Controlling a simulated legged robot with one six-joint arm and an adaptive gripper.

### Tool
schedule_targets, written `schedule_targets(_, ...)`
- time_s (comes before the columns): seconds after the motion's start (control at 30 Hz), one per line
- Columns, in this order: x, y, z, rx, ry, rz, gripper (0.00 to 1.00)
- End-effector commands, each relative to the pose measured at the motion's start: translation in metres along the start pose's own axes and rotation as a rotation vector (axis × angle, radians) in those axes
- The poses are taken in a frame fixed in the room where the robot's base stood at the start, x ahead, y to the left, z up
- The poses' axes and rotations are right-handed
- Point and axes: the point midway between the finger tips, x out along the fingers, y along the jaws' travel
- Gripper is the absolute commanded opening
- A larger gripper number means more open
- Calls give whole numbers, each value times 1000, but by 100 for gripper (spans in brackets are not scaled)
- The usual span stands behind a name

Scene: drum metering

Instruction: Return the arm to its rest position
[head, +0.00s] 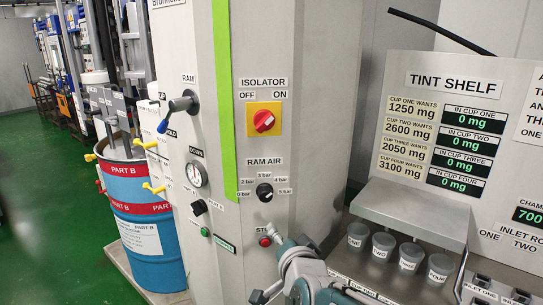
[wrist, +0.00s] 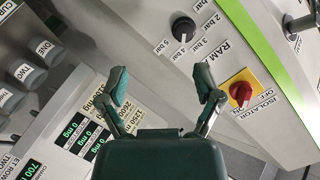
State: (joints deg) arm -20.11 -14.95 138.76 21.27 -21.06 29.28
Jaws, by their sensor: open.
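My gripper (wrist: 161,82) is open in the wrist view, with its two green-tipped fingers spread and nothing between them. The wrist view is turned, so the panels appear tilted and upside down. Part of my arm (head: 302,268) shows at the bottom middle of the head view, in front of the grey cabinet's lower part and left of the cups. The fingers appear clear of the panel fittings in the wrist view. The exact distance from the fingers to the panels cannot be told.
The grey cabinet (head: 275,50) carries a red isolator knob (head: 264,121), a black ram air knob (head: 264,192) and a lever (head: 180,110). Several cups (head: 383,246) stand under the tint shelf (head: 415,208); its displays read 0 mg. A blue drum (head: 150,225) stands left. Green floor (head: 40,220) is open.

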Motion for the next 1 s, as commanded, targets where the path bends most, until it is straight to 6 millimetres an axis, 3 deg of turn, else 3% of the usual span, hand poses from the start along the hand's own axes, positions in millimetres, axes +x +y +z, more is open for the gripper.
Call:
schedule_targets(0.27,-61,46,-3,-284,-251,177,84)
schedule_targets(0.6,-165,113,2,-577,-584,424,84)
schedule_targets(0.7,-188,125,4,-617,-655,475,84)
schedule_targets(0.83,-202,132,6,-639,-701,504,84)
schedule_targets(1.0,-202,133,7,-641,-706,506,84)
